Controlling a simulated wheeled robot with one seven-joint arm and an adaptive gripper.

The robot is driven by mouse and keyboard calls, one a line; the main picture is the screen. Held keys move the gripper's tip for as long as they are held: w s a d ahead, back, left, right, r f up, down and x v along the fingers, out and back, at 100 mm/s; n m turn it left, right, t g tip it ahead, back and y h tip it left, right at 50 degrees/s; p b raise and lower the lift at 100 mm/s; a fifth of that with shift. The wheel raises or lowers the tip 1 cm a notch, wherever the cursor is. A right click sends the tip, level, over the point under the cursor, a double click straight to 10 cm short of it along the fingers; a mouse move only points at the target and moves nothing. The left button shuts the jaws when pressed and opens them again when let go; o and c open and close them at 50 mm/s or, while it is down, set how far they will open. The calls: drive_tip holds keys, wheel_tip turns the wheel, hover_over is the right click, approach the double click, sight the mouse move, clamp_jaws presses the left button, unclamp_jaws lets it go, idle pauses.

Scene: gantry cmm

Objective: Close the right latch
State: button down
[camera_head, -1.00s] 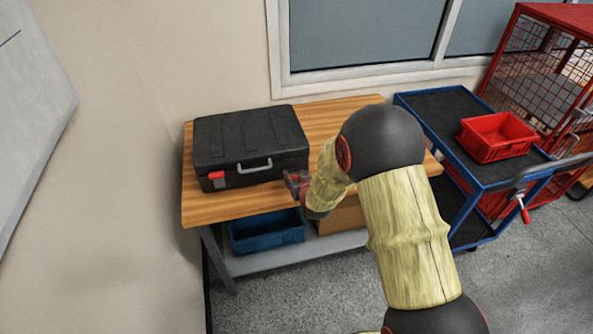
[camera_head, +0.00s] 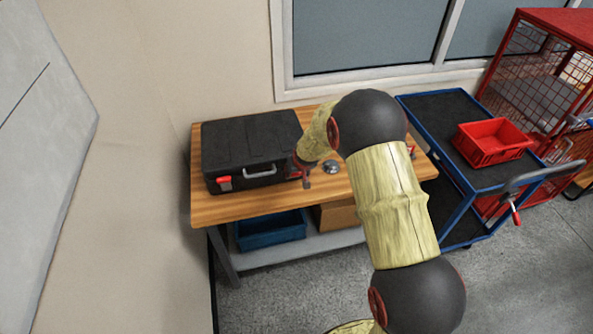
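A black case (camera_head: 250,141) lies with its lid down on the wooden workbench (camera_head: 240,208). Its grey handle (camera_head: 260,172) is in the middle of the front face. A red latch (camera_head: 224,181) shows at the left of the front. The right latch cannot be made out; my gripper and arm are in front of that end. My gripper (camera_head: 306,181) is at the right front corner of the case, pointing down. Whether it touches the case cannot be told. Its fingers are too small and dark to show whether they are open or shut.
A small grey round object (camera_head: 331,167) lies on the bench right of the case. A blue bin (camera_head: 270,230) and a cardboard box (camera_head: 336,215) sit on the lower shelf. A blue cart (camera_head: 462,130) with a red bin (camera_head: 492,142) stands to the right.

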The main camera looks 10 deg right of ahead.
drive_tip(key=shift+w, duration=0.1)
drive_tip(key=c, duration=1.1)
unclamp_jaws()
drive_tip(key=shift+c, duration=0.2)
drive_tip(key=shift+o, duration=0.2)
drive_tip(key=v, duration=1.2)
